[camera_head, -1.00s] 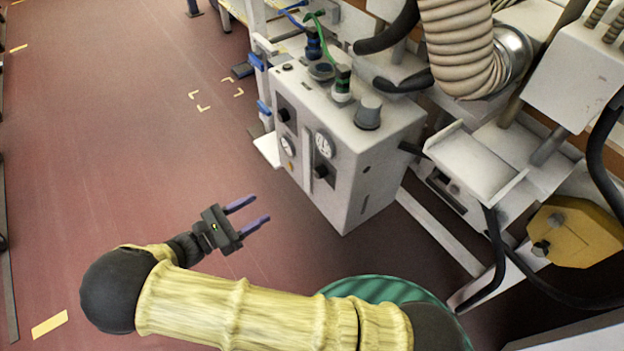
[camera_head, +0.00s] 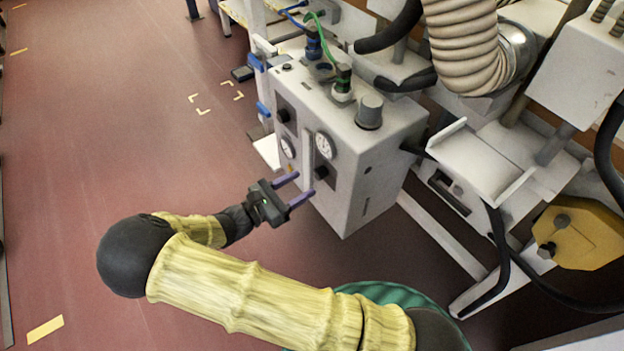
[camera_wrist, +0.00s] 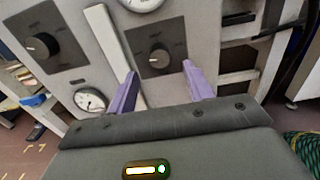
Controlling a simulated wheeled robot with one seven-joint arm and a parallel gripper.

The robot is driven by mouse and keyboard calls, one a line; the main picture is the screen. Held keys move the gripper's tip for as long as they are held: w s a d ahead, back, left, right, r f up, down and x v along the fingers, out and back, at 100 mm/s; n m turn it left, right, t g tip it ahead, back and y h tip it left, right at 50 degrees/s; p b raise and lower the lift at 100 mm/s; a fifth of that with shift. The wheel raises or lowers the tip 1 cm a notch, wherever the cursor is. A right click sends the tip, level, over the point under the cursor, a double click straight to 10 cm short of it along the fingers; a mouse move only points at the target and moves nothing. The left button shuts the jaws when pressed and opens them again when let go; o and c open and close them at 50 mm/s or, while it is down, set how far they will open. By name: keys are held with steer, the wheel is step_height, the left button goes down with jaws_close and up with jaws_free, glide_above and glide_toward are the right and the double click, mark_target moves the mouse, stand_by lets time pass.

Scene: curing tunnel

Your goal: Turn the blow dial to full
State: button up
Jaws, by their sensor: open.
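The control box (camera_head: 355,155) has two black dials on its front face. The nearer dial (camera_head: 321,172) lies just beyond my fingertips; in the wrist view this dial (camera_wrist: 159,58) shows between and ahead of the fingers, its pointer line turned to the left. The other dial (camera_head: 283,115) is farther along the panel and shows at the left of the wrist view (camera_wrist: 42,46). The lettering is too small to read, so I cannot tell which is the blow dial. My gripper (camera_head: 305,184) is open and empty, with its purple fingers facing the panel, apparently short of the dial.
A pale upright bar (camera_wrist: 112,45) stands between the two dials, close to my left finger. Round gauges (camera_head: 323,145) sit on the panel. A ribbed hose (camera_head: 462,45) and a yellow box (camera_head: 578,236) are to the right.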

mark_target(316, 176)
steer(key=shift+b+x, duration=0.3)
steer(key=shift+x, duration=2)
steer(key=c, duration=1)
steer(key=shift+o, duration=0.2)
